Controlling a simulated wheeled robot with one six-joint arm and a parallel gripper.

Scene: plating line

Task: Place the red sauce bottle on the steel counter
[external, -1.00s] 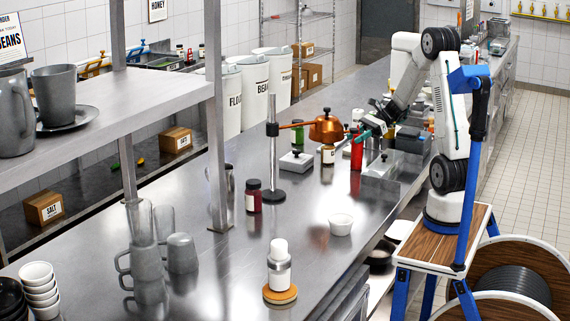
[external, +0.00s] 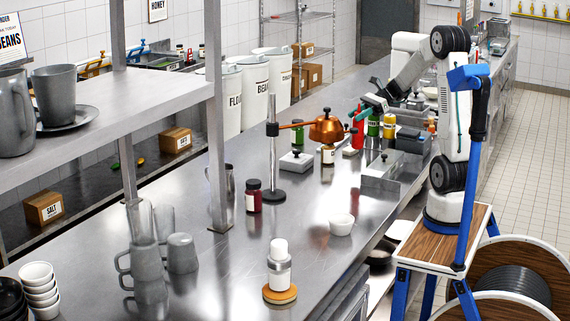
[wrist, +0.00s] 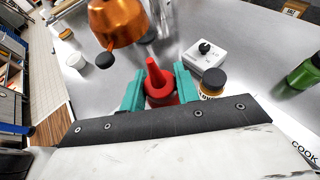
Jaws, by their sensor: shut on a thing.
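The red sauce bottle (external: 358,130) is in the external view, just right of the copper pot. My gripper (external: 368,108) is at its top, with the arm reaching in from the right. In the wrist view the bottle's red cone tip (wrist: 155,78) stands between the two teal fingers of my gripper (wrist: 160,91), which are shut on it. Its lower body is hidden there. The steel counter (external: 225,270) runs lengthwise through the external view. The bottle appears raised above the counter, though the exact gap is hard to tell.
A copper pot (external: 326,129) hangs on a stand close to the left. A grey-white block with a black knob (external: 296,161) and a black-capped jar (external: 327,154) stand nearby. Open counter lies around the white bowl (external: 341,224).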

